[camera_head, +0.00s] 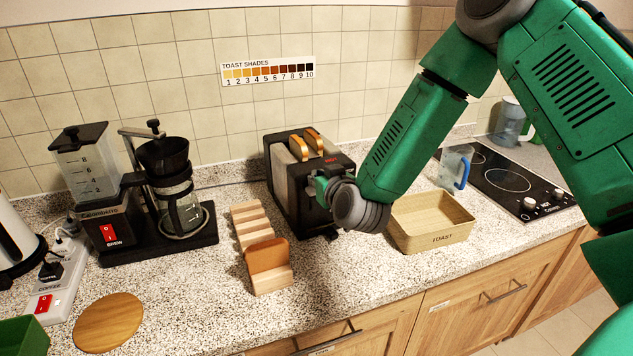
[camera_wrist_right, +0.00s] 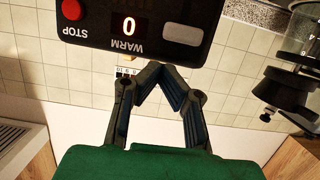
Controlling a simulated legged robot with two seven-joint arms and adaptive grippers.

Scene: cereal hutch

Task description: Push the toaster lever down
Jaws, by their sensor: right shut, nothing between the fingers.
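The black and steel toaster (camera_head: 285,195) stands on the counter with two slices of bread (camera_head: 306,144) sticking up from its slots. My right gripper (camera_head: 322,188) is at the toaster's front face and partly hides it. In the right wrist view, which is upside down, the toaster's dark panel (camera_wrist_right: 100,22) shows a red STOP button, a display reading 0 and a grey rounded piece (camera_wrist_right: 183,29). I cannot tell whether that piece is the lever. The right fingers (camera_wrist_right: 155,72) are shut and empty, with tips close to the panel edge; contact is unclear. My left gripper is out of view.
A wooden rack (camera_head: 252,232) holding one toast slice stands left of the toaster. A TOAST basket (camera_head: 430,222) is at its right, near a clear jug (camera_head: 455,167) and a hob (camera_head: 512,178). A coffee maker (camera_head: 150,200) and round board (camera_head: 108,322) are at left.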

